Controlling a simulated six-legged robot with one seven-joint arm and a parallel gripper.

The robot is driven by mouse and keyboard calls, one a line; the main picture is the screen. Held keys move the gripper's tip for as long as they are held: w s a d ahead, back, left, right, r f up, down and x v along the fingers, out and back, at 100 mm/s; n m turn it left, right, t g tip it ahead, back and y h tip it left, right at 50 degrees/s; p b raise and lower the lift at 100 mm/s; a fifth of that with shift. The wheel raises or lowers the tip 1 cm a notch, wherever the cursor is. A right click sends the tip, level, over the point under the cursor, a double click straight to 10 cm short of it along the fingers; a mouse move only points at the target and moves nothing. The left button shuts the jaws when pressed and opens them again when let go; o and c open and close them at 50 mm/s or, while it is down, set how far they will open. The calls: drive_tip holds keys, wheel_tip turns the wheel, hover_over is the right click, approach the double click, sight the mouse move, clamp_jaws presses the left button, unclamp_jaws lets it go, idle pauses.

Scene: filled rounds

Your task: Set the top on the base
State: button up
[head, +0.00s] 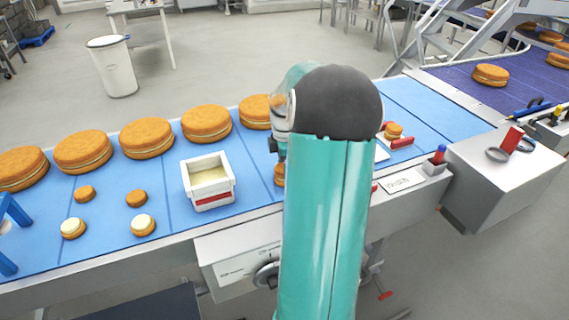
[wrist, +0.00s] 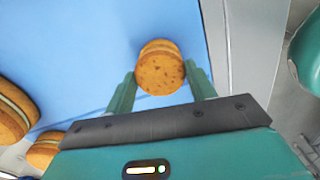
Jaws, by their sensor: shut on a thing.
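My gripper (wrist: 161,74) is shut on a small brown round top (wrist: 160,76), seen in the wrist view with a finger on each side. Another brown layer (wrist: 158,46) shows just behind its far edge; I cannot tell whether the two touch. In the head view my arm hides the gripper, and a sliver of a small brown round (head: 279,175) shows at the arm's left edge. Two small bases with pale cream on them, one (head: 73,228) and another (head: 143,225), lie on the blue belt at left. Two small plain brown rounds (head: 84,192) (head: 136,198) lie behind them.
A white box of cream (head: 208,188) stands on the blue belt (head: 110,245). Large filled rounds (head: 147,138) line the belt's far side. A small filled round (head: 394,130) sits by red bars at right. The belt's front left has bare room.

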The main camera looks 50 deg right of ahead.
drive_tip(key=shift+f, duration=0.35)
drive_tip(key=o, duration=1.2)
drive_tip(key=shift+r, duration=0.15)
drive_tip(key=shift+r, duration=3.4)
